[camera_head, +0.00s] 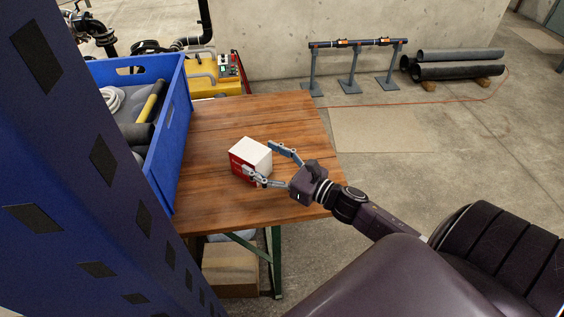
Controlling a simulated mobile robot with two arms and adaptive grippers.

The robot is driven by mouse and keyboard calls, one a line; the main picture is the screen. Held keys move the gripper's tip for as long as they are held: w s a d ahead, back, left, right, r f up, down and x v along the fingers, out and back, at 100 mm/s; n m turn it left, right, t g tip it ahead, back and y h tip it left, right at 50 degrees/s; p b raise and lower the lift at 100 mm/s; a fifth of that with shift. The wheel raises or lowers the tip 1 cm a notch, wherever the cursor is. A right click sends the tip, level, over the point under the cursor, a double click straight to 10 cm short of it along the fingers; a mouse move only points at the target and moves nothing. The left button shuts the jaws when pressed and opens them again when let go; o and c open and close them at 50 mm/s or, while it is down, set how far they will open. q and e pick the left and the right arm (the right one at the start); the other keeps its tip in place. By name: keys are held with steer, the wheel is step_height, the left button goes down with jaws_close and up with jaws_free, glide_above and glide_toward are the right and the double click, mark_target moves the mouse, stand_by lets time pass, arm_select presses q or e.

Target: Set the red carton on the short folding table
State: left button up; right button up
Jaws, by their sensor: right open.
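The red carton (251,160), with a white top and a red side, stands on the wooden top of the short folding table (220,205). My right gripper (262,163) is open, with its fingers on either side of the carton's near right corner. One finger lies in front of the carton's near side and the other beyond its right side. I cannot tell whether either finger touches it. My left gripper is not in view.
A blue crate (180,130) holding tools and a white coil stands on the table's left part. Pipes (455,65) and a pipe on stands (355,43) are at the back. The table's right and front areas are clear.

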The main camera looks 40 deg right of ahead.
steer(key=v, duration=0.8)
stand_by(0.4)
